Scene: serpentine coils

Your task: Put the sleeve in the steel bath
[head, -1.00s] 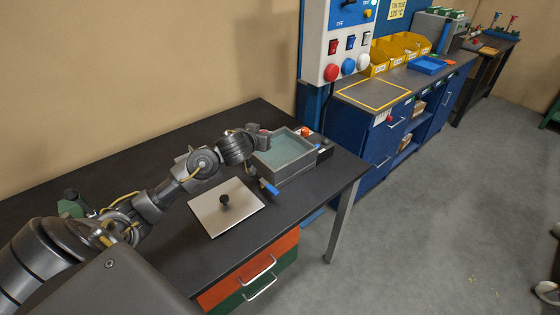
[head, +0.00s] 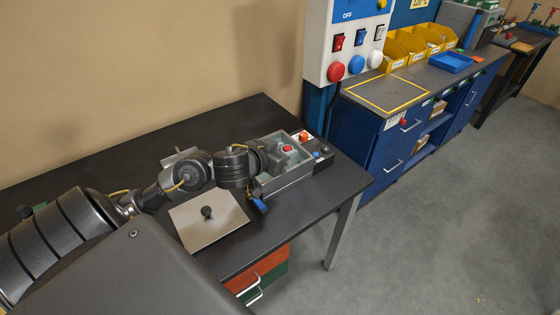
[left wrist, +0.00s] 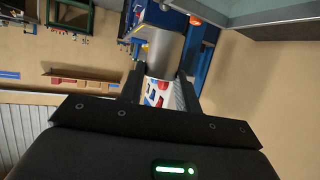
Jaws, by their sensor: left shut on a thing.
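The steel bath (head: 296,178) is a grey open-topped box with liquid in it, near the right end of the dark table. A red round patch on pale shows inside it; I cannot tell if it is a reflection. My left gripper (head: 262,160) is at the bath's left side, its fingers mostly hidden behind my wrist. In the left wrist view my left gripper (left wrist: 158,90) is shut on a shiny grey cylinder, seemingly the sleeve (left wrist: 160,50), with white, red and blue patches on its lower part. My right gripper is not in view.
A flat pale lid with a black knob (head: 225,222) lies on the table (head: 100,165) before the bath. A blue handle (head: 259,204) juts from the bath's front. A small dark box (head: 320,152) stands right of it. A control panel (head: 350,50) rises behind.

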